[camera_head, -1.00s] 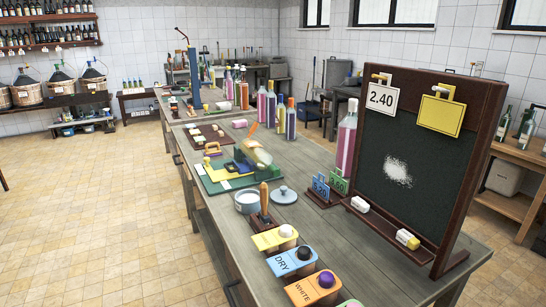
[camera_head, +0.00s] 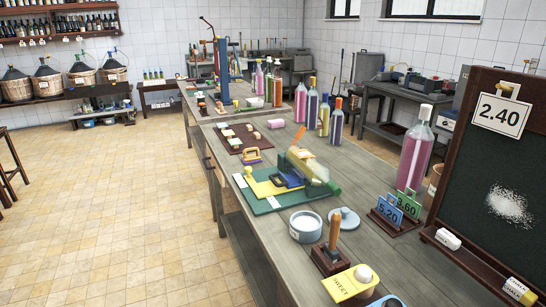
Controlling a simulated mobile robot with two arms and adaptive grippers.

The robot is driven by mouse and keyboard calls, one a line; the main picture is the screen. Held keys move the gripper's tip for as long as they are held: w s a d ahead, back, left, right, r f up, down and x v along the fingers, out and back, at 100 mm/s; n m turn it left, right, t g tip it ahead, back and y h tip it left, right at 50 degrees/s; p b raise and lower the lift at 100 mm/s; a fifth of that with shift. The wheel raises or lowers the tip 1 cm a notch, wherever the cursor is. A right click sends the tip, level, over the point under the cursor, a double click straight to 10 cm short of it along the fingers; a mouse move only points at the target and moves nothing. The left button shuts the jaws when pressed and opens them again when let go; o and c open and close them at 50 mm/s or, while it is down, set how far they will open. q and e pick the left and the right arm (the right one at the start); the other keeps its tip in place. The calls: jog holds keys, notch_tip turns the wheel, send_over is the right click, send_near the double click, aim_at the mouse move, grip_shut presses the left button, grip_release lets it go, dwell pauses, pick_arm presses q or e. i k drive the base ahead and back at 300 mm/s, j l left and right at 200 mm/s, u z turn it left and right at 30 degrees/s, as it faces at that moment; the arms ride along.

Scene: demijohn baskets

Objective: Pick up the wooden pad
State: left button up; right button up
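I cannot tell for sure which thing is the wooden pad. A small tan and yellow block with a handle-like top (camera_head: 251,155) lies on the bench just behind the green mat (camera_head: 277,206). A dark brown wooden block with an upright wooden handle (camera_head: 332,255) stands at the front of the bench, right of the round tin (camera_head: 305,227). Both rest on the bench with nothing holding them. Neither of my grippers is in view.
The green mat bears a yellow plate and a blue cradle with a tilted bottle (camera_head: 314,165). Price tags (camera_head: 396,212), a tall pink bottle (camera_head: 414,150) and a chalkboard (camera_head: 506,160) stand at right. The tiled floor (camera_head: 130,220) left of the bench (camera_head: 376,171) is open.

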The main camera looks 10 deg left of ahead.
aim_at(253, 158)
jog(key=i+j+z, duration=0.1)
jog(key=i+j, duration=0.15)
jog(key=i+j+z, duration=0.1)
jog(key=i+j, duration=0.15)
jog(key=j, duration=0.15)
jog(key=i+j+z, duration=0.1)
jog(key=j, duration=0.25)
jog(key=i+j+z, duration=0.1)
jog(key=i+j, duration=0.2)
jog(key=i+j+z, duration=0.1)
jog(key=j, duration=0.35)
jog(key=i, duration=0.1)
